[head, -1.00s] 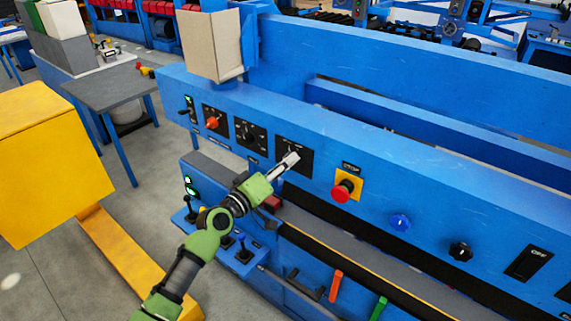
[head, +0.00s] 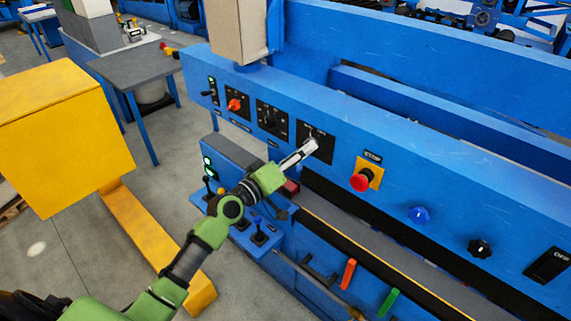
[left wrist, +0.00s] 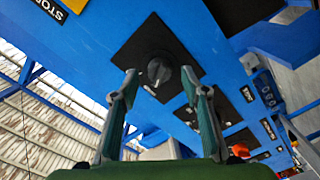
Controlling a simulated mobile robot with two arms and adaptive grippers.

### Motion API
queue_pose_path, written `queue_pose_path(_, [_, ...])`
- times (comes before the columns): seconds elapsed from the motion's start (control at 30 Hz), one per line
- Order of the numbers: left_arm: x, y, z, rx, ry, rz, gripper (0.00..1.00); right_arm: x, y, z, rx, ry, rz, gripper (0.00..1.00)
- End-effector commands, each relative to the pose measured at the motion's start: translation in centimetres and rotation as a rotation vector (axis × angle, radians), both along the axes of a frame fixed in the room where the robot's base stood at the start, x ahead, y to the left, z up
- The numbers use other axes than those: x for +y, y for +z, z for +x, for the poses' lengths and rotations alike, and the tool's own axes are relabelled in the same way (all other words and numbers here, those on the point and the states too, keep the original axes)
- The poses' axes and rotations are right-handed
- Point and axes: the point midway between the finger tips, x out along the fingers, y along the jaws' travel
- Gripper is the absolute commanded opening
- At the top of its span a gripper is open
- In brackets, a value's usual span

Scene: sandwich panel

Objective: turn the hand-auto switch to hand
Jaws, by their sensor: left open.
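The hand-auto switch appears to be the round black knob (left wrist: 158,72) on a square black plate in the left wrist view. In the head view its black plate (head: 326,152) is on the blue panel, and the knob is mostly hidden by my gripper. My left gripper (head: 311,145) is at this plate. In the left wrist view its two fingers (left wrist: 158,85) are open, one on each side of the knob's lower part. I cannot tell whether they touch it. The plate's lettering is too small to read. My right gripper is not in view.
A red stop button (head: 360,182) on a yellow plate is right of the switch. A black dial (head: 270,117) and an orange-red knob (head: 235,104) are to its left. Blue (head: 419,214) and black (head: 480,247) knobs sit farther right. A yellow box (head: 60,140) stands at left.

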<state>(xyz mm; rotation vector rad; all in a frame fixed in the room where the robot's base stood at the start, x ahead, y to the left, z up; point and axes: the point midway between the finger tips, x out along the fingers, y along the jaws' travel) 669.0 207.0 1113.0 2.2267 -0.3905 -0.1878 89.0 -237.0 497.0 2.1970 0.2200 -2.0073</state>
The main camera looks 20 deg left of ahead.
Motion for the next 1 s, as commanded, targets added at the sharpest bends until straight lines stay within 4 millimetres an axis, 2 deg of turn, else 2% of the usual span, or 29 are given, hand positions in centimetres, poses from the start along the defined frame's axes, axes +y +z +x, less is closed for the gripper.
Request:
queue_pose_path(0.2, [1.7,-0.2,-4.8,0.003,0.0,0.004,0.42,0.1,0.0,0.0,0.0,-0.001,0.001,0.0])
queue_pose_path(0.43, [2.9,-0.1,-8.1,0.002,0.0,0.002,0.42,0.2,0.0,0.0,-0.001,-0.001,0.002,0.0])
queue_pose_path(0.6, [3.2,0.0,-9.0,0.002,-0.002,-0.001,0.42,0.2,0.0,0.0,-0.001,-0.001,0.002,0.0])
queue_pose_path(1.0, [3.3,0.0,-9.0,0.001,-0.001,-0.001,0.42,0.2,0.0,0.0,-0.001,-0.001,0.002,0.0])
